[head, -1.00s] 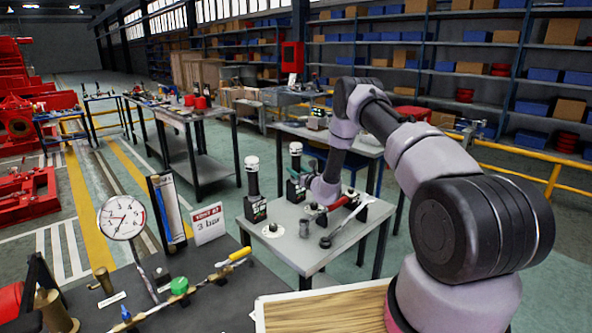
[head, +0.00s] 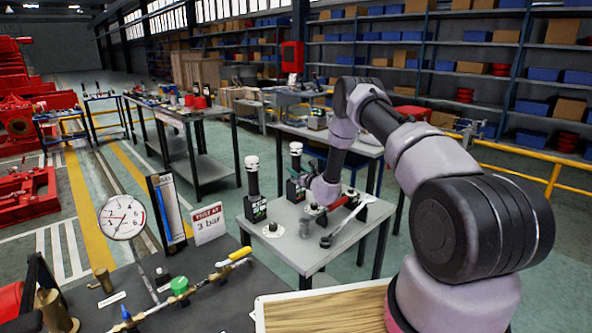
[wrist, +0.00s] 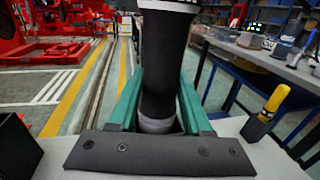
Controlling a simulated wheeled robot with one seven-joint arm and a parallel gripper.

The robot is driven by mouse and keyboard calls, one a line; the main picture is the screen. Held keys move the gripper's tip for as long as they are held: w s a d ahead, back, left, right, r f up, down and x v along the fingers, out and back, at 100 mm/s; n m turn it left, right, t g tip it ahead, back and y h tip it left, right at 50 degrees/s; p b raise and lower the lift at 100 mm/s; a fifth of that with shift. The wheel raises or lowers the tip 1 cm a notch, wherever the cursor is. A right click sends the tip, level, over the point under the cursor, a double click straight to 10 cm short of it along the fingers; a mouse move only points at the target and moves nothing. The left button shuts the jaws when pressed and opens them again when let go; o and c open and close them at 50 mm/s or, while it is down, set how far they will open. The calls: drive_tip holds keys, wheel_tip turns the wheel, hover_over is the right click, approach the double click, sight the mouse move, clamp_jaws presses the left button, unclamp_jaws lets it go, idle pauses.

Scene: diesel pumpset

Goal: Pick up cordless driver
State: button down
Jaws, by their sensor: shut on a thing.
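The cordless driver is black with a pale top and stands upright. In the head view its black base (head: 294,190) shows at the back of the small grey table (head: 330,250). My gripper (head: 301,178) reaches it from the right, its green fingers at the driver's middle. In the wrist view the driver's dark body (wrist: 160,75) stands between the two green fingers (wrist: 158,100), which are shut on it. Its lower end is partly hidden by my gripper. I cannot tell whether its base touches the table.
A similar black tool (head: 253,190) stands just left of the held driver. A gauge (head: 123,218) and a sign (head: 208,224) stand at front left.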

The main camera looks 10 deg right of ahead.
drive_tip(key=shift+r, duration=0.15)
wheel_tip(320, 180, up, 18)
hover_over(296, 143)
drive_tip(key=shift+s, duration=0.2)
idle(0.3)
drive_tip(key=c, duration=1.2)
unclamp_jaws()
drive_tip(key=shift+c, duration=0.2)
clamp_jaws()
